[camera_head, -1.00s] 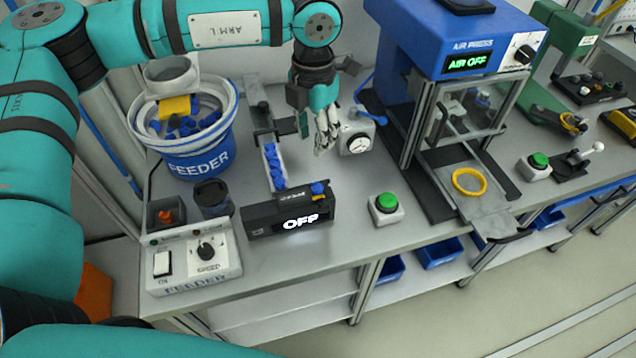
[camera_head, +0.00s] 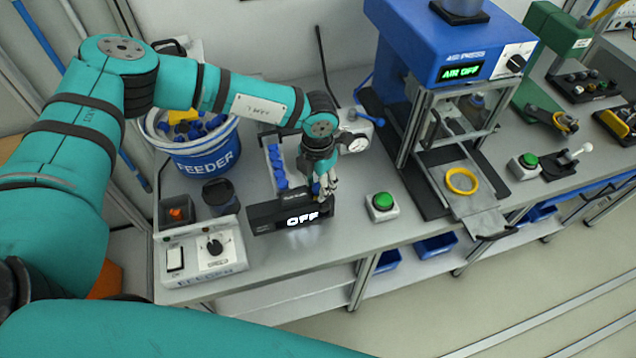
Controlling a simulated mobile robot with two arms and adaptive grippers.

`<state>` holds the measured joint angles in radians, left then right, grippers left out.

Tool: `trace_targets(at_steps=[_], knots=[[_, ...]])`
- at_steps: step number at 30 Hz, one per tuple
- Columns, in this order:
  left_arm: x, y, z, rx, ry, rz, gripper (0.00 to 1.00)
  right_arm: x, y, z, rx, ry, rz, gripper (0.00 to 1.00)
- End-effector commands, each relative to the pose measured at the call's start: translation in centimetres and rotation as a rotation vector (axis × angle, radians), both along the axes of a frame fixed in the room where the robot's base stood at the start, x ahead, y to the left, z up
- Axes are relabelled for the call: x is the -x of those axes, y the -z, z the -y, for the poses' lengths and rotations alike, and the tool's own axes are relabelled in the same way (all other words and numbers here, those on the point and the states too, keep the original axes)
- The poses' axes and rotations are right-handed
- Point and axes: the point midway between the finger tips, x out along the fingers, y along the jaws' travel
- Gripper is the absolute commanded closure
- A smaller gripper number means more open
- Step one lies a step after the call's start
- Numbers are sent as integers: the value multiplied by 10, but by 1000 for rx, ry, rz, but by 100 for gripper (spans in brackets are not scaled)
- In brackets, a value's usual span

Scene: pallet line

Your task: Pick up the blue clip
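A blue clip (camera_head: 316,187) sits at the right end of the top of the black box with the lit OFF sign (camera_head: 264,217). It is small and partly hidden by my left gripper (camera_head: 325,192), whose fingers point down right at the clip. I cannot tell whether the fingers are apart or closed on it. More blue clips lie in the narrow tray (camera_head: 269,164) behind the box and in the feeder bowl (camera_head: 205,156). My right gripper is out of view.
A green button (camera_head: 382,202) stands to the right of the box. The blue air press (camera_head: 440,45), reading AIR OFF, stands farther right with a yellow ring (camera_head: 461,181). A feeder control box (camera_head: 205,252) and dark cup (camera_head: 219,195) are to the left. The bench front is clear.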

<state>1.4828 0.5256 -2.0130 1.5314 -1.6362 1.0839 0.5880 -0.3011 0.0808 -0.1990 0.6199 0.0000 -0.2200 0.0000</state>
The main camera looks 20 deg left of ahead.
Motion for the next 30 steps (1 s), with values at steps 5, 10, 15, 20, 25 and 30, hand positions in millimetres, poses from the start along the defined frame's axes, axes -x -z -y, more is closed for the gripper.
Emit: trace_targets(at_steps=[5,10,15,20,25,30], knots=[[0,3,0,0,0,1,62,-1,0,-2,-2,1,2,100],[0,3,0,0,0,1,74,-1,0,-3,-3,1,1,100],[0,2,0,0,0,1,88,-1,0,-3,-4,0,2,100],[0,2,0,0,0,1,89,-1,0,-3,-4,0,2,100],[0,2,0,0,0,1,89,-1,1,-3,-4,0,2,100],[-1,-6,0,1,-1,3,89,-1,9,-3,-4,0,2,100]])
